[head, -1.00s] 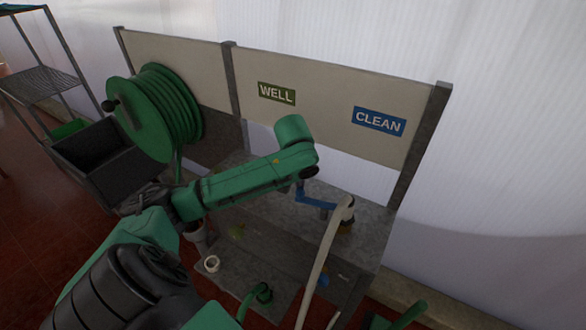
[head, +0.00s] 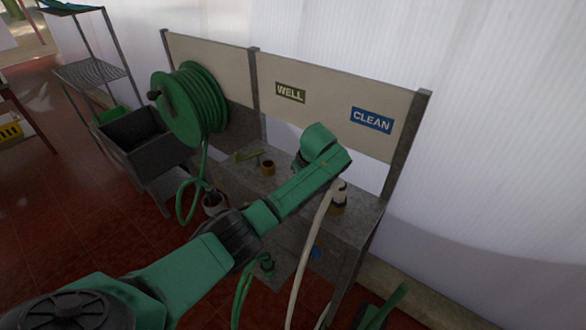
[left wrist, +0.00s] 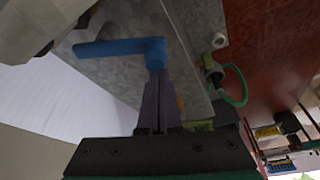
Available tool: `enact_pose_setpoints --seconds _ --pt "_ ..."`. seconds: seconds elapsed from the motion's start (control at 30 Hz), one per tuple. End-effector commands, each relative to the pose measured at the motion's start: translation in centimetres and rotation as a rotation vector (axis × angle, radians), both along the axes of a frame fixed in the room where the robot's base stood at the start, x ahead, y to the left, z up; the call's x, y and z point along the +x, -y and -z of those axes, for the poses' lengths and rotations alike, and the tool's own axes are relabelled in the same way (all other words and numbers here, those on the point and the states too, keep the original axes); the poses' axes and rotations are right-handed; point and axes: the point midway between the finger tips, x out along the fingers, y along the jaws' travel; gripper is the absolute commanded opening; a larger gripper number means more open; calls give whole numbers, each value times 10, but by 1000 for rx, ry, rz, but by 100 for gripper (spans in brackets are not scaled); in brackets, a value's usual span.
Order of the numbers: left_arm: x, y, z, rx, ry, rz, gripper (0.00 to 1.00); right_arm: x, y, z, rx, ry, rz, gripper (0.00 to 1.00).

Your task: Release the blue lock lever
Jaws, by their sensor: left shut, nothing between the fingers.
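The blue lock lever (left wrist: 112,47) shows in the left wrist view, with its arm reaching left from a rounded blue end. My left gripper (left wrist: 158,78) is shut and empty, its dark fingertips at that rounded end. I cannot tell whether they touch it. In the head view my green left arm crosses the bench and hides the lever and my left gripper. My right gripper is in neither current view.
A pale hose (head: 309,252) rises to a fitting on the grey bench (head: 361,214), right of my arm. WELL (head: 290,93) and CLEAN (head: 372,120) signs hang on the back panel. A green hose reel (head: 193,105) and dark bin (head: 141,142) stand left.

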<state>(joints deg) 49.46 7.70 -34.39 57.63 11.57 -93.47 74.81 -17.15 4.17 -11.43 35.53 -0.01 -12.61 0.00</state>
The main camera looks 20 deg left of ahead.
Motion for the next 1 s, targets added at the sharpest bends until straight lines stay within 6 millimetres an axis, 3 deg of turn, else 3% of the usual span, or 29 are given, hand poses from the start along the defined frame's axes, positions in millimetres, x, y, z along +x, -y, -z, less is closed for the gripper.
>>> enact_pose_setpoints --seconds 0.3,0.83,1.0 --pt "2 6 0 -1 -1 -99 0 0 0 0 0 0 -2 94" --pt "2 7 1 -2 -2 -113 0 0 5 -1 -7 -1 -3 94" --pt "2 -9 -1 -1 -2 -115 0 -1 5 -7 -7 -3 -3 94"
